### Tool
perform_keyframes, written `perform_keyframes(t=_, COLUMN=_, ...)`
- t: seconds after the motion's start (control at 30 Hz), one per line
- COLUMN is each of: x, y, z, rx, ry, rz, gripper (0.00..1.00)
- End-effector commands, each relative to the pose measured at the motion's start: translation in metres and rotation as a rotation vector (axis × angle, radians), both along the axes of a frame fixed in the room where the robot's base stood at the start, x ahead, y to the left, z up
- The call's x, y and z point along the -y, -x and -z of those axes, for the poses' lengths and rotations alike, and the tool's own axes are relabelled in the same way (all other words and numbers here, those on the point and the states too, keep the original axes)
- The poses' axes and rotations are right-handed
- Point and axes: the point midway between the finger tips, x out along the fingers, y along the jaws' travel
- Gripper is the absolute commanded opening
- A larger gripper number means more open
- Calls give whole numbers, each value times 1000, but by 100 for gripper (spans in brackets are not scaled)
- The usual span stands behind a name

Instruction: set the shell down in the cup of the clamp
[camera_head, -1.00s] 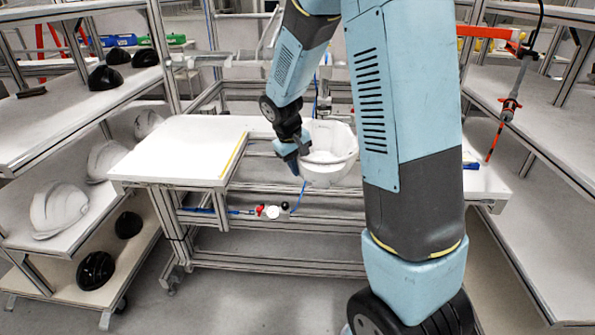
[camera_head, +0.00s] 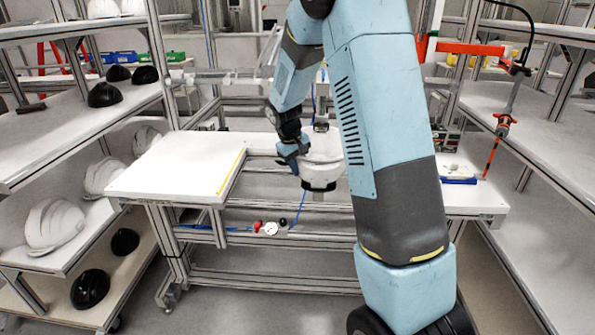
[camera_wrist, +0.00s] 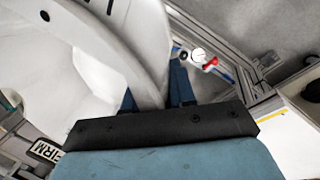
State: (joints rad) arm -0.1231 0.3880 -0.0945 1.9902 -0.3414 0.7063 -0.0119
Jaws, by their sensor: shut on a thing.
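The white helmet shell (camera_head: 323,174) is at the middle of the bench in the head view, partly behind my arm. It shows large in the wrist view (camera_wrist: 145,45). My gripper (camera_head: 292,160) is at its left side, shut on its wall; in the wrist view the wall passes between the blue fingers (camera_wrist: 157,92). A dark band (camera_head: 319,186) shows directly under the shell, with a short post below it; this looks like the clamp's cup. I cannot tell whether the shell touches it or is seated.
A white board (camera_head: 180,165) covers the bench's left part. A dark-tipped upright cylinder (camera_head: 321,125) stands just behind the shell. A valve with a red knob (camera_head: 262,227) is on the front frame. Shelves with white shells (camera_head: 55,225) and black ones (camera_head: 90,288) stand left.

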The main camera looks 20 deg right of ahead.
Motion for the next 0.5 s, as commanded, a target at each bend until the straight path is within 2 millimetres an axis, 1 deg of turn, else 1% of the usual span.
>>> perform_keyframes(t=0.03, x=2, y=-6, z=-1, rx=3, ry=0, rz=1, gripper=0)
perform_keyframes(t=0.5, x=20, y=-47, z=0, rx=2, ry=0, rz=2, gripper=0)
